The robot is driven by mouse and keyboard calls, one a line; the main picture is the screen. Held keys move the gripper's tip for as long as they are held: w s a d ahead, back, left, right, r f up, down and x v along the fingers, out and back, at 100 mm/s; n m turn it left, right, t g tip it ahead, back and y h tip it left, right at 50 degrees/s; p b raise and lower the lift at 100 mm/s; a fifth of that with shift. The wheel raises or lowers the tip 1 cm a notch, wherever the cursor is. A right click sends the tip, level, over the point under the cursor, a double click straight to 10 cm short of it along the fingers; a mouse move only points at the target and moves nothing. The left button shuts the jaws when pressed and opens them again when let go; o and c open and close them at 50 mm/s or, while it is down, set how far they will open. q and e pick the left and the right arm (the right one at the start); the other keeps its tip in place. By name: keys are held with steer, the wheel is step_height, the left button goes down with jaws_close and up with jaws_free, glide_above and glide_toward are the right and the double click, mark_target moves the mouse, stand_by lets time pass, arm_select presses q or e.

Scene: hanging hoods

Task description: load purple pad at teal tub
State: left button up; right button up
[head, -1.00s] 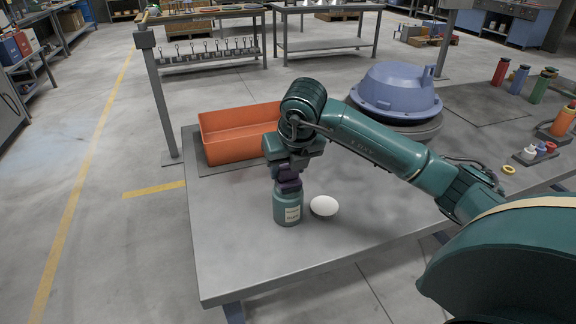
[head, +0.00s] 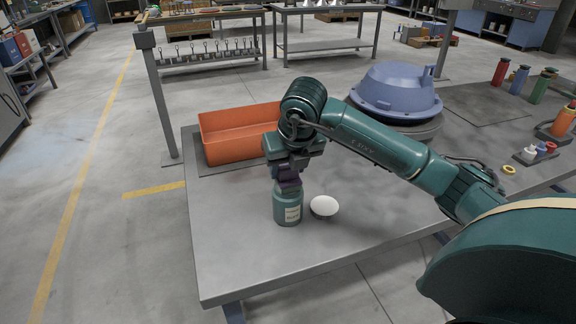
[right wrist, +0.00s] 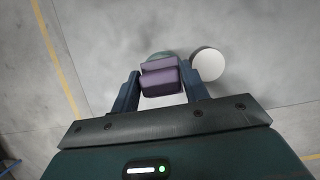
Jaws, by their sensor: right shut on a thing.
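The teal tub (head: 288,210), with a pale label, stands upright on the grey table. My right gripper (head: 289,172) points down above it and is shut on the purple pad (head: 290,184). The pad is at the tub's mouth; I cannot tell whether it touches the tub or sits partly inside. In the right wrist view the purple pad (right wrist: 160,78) lies between the two fingers, and a bit of the teal tub (right wrist: 158,55) shows behind it. The pad hides most of the tub's opening. My left gripper is not in view.
A round white-topped piece (head: 323,206) sits close to the right of the tub. An orange bin (head: 240,149) stands behind on the left, and a large blue hood (head: 397,90) behind on the right. The table's front left (head: 240,265) is clear.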

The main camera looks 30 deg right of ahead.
stand_by(0.3)
steer(key=shift+r+p, duration=2.35)
steer(key=shift+r, duration=1.15)
